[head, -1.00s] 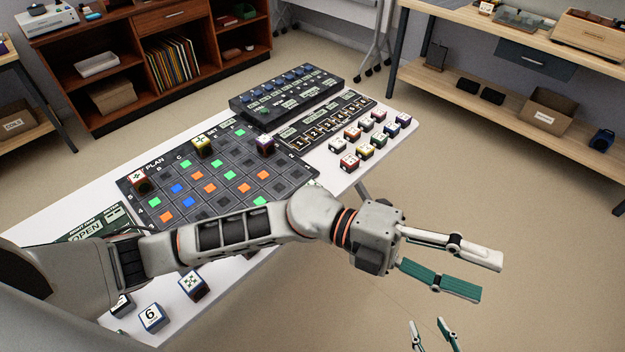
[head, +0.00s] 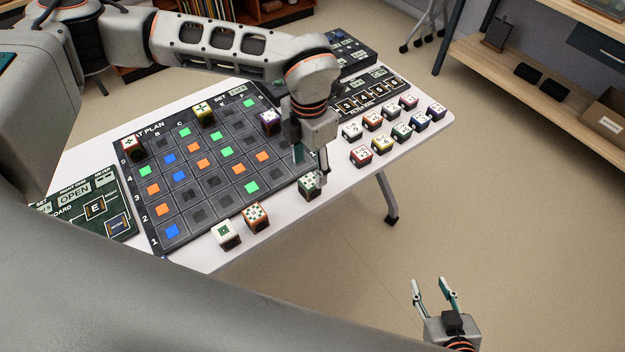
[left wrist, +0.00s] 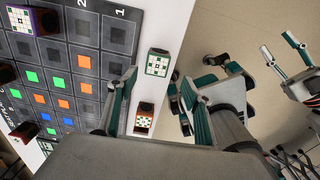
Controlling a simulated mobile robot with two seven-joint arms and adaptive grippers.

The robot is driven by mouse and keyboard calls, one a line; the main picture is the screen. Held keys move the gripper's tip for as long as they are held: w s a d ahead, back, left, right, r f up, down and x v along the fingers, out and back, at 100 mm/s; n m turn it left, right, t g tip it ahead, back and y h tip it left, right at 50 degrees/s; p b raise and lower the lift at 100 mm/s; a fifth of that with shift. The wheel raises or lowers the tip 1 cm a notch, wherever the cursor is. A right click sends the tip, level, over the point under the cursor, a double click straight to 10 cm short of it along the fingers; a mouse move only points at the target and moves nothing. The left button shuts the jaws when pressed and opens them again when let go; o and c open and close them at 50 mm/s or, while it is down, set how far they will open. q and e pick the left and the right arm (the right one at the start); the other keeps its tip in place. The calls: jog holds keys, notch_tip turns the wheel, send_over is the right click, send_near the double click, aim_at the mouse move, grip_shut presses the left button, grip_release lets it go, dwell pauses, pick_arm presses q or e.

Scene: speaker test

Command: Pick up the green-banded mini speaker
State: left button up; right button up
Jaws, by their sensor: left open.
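The green-banded mini speaker (head: 309,188) is a small cube with a patterned white top, on the white table near its front edge. It also shows in the left wrist view (left wrist: 158,63), between and beyond my finger ends. My left gripper (head: 311,166) is open and empty, pointing down just above this speaker. A finger hides part of the cube in the head view; I cannot tell whether they touch. My right gripper (head: 431,284) is open and empty, low over the floor in front of the table.
An orange-red cube (head: 256,218) stands nearby, also in the left wrist view (left wrist: 144,120). A white-topped cube (head: 225,234) stands left of it. The dark plan board (head: 205,203) with coloured squares lies behind. Several cubes (head: 382,145) stand in rows at right. The floor in front is clear.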

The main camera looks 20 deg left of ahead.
aim_at(310, 180)
pick_arm(q)
jog(key=shift+s+f, duration=0.1)
jog(key=shift+f, duration=0.85)
jog(key=f, duration=0.3)
jog(key=w+f, duration=0.1)
jog(key=f, duration=0.1)
jog(key=shift+a+f+p, duration=0.15)
jog(key=shift+f+p, duration=0.15)
jog(key=shift+c, duration=0.4)
jog(key=c, duration=1.2)
